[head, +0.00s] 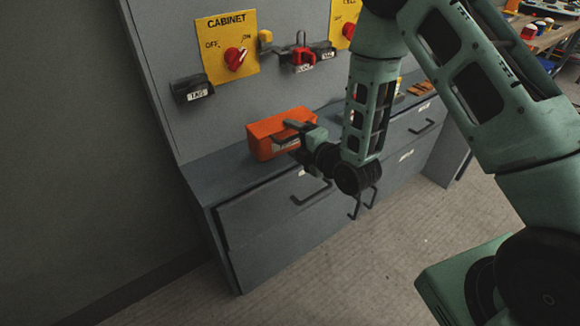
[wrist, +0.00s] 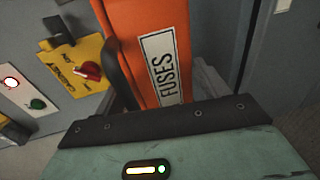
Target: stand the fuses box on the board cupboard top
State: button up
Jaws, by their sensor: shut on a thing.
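The orange fuses box (head: 264,138) is at the left end of the grey board cupboard top (head: 212,168), close to the upright board. In the wrist view the box (wrist: 150,25) fills the upper middle, with its white FUSES label facing the camera. My gripper (head: 287,137) is shut on the box from its right side. The box is at or just above the cupboard top; I cannot tell whether its underside touches. Its underside and far side are hidden.
The board behind carries a yellow CABINET plate (head: 226,46) with a red knob, a tag holder (head: 191,89) and a red lockout piece (head: 302,58). Drawers with handles (head: 312,192) are below the top. Small orange-brown pieces (head: 420,88) lie farther right on the top.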

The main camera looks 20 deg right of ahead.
notch_tip(320, 180, down, 7)
dwell(0.4)
jog(key=shift+f, duration=0.15)
jog(key=o, duration=1.9)
jog(key=shift+f, duration=0.1)
